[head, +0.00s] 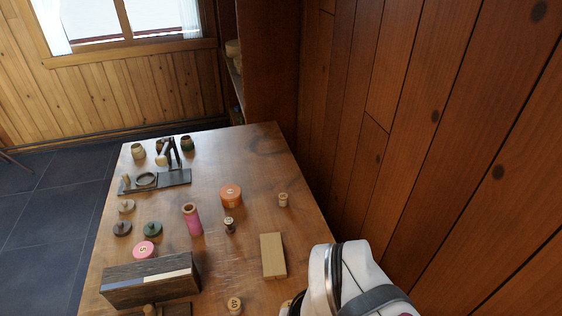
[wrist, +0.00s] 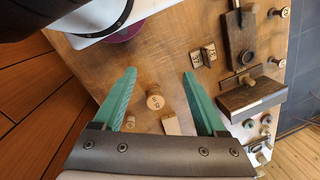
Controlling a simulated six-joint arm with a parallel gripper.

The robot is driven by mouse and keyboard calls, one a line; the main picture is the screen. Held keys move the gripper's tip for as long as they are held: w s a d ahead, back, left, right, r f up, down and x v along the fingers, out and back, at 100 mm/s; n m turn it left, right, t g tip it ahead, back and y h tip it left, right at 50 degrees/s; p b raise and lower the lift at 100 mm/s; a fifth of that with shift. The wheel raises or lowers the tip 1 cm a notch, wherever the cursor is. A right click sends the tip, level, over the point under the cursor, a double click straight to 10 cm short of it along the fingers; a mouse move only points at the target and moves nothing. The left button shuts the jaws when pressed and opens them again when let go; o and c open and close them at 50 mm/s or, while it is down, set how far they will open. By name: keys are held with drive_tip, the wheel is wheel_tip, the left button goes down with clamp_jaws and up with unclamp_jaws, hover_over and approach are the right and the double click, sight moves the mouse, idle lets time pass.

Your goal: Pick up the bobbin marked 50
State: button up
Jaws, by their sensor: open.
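In the wrist view a pale wooden bobbin (wrist: 154,101) with dark digits on its end stands between and beyond my open fingers, not touching them. Its digits are too small to read surely. My gripper (wrist: 160,78) has two green fingers spread wide, with nothing held. In the head view a pale bobbin with a number on top (head: 234,304) stands at the table's near edge. Another pale bobbin (head: 283,200) and a dark-topped one (head: 229,225) stand farther off. I cannot tell which is marked 50. My white arm hides part of the near right corner there.
A tan block (head: 272,256) lies near the right side, a dark wooden block (head: 150,281) at the left. A pink spool (head: 192,219), an orange round piece (head: 231,194) and a pink disc (head: 144,250) stand between. A wooden wall (head: 430,120) borders the table's right.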

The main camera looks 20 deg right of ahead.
drive_tip(key=w+d+n+g+h, duration=0.3)
drive_tip(key=w+n+h, duration=0.1)
drive_tip(key=w+n, duration=0.25)
drive_tip(key=w+f+n+h, duration=1.1)
drive_tip(key=w+f+n, duration=0.3)
drive_tip(key=w, duration=0.4)
drive_tip(key=x, duration=1)
drive_tip(key=s+f+x, duration=0.1)
drive_tip(key=x, duration=0.4)
drive_tip(key=shift+a+f, duration=0.1)
drive_tip(key=shift+a, duration=0.25)
drive_tip(key=shift+d+f, duration=0.2)
drive_tip(key=shift+d, duration=0.15)
clamp_jaws()
